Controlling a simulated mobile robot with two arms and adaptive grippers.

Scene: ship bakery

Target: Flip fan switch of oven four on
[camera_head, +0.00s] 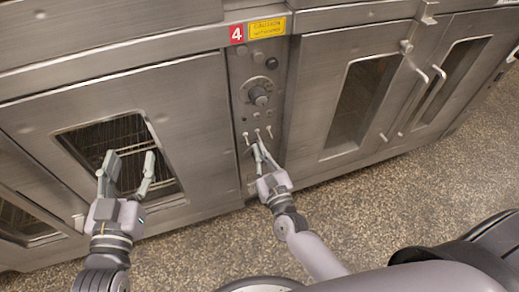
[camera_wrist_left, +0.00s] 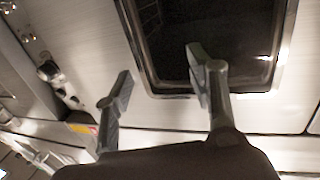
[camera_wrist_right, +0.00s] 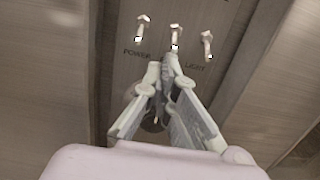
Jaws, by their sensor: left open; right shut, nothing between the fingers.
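The control panel (camera_head: 262,75) of oven four, under a red label with a 4 (camera_head: 236,33), has a row of three small toggle switches. The right wrist view shows the left switch (camera_wrist_right: 143,22) above the word POWER, the middle switch (camera_wrist_right: 175,36), and the right switch (camera_wrist_right: 207,44) above LIGHT. The middle switch's label is hidden by my fingertips. My right gripper (camera_wrist_right: 167,62) is shut and empty, its tips just below the middle switch; I cannot tell whether they touch it. My left gripper (camera_head: 128,157) is open and empty before the left oven window.
A round dial (camera_head: 258,95) sits above the switches. A yellow caution label (camera_head: 266,28) is at the panel's top. An oven door with a window (camera_head: 112,150) is on the left; doors with long handles (camera_head: 430,95) are on the right. The speckled floor (camera_head: 400,215) is clear in front.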

